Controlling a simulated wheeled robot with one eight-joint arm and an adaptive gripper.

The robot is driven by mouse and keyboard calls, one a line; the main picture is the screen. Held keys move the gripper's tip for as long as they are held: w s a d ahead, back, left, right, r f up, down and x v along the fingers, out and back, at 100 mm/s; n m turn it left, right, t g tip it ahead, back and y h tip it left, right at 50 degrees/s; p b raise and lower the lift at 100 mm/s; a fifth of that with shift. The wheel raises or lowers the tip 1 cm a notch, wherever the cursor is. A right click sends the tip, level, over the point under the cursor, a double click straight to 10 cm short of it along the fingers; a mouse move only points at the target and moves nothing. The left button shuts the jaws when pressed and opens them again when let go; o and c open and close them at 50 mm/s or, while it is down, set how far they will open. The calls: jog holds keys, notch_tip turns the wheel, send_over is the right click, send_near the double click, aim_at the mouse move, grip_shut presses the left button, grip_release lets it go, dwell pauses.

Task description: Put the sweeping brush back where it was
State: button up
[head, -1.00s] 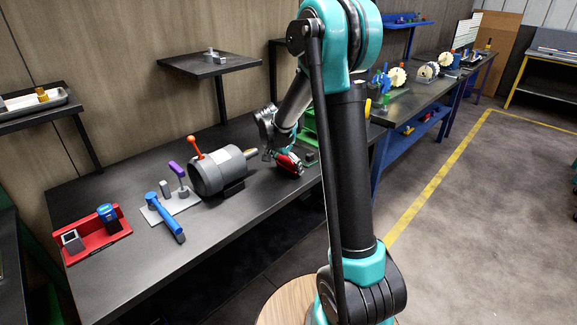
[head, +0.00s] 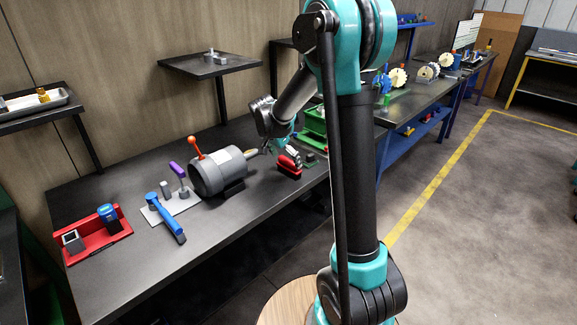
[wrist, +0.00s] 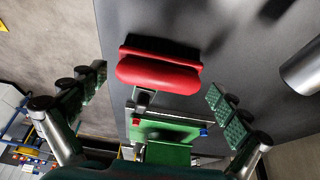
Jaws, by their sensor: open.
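The sweeping brush has a red body and dark bristles. In the head view the brush (head: 288,171) rests on the dark bench, right of the grey motor and near the bench's front edge. In the wrist view the red body (wrist: 158,75) lies between and beyond my fingers, with the bristles toward the top of the picture. My gripper (wrist: 157,80) is open, with green pads spread wide on either side and gaps to the brush.
The grey motor (head: 217,173) stands left of the brush, its shaft pointing toward it. A green fixture (head: 314,135) is right behind my gripper, and shows in the wrist view (wrist: 165,133). Blue tools and a red holder (head: 93,240) occupy the left bench. The front strip is clear.

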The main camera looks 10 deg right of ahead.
jog(key=v, duration=0.7)
jog(key=s+d+f+n+y, duration=0.1)
jog(key=s+d+f+n, duration=0.1)
jog(key=s, duration=0.7)
jog(key=s+d+f+n+t+y, duration=0.1)
jog(key=s+d+f+n, duration=0.2)
jog(key=s, duration=0.6)
jog(key=s+d+f+n+y, duration=0.1)
jog(key=s+f+n, duration=0.4)
jog(key=s, duration=0.5)
jog(key=shift+d+f+n+t+y, duration=0.3)
jog(key=shift+d+f+n+y, duration=0.15)
jog(key=shift+d, duration=0.3)
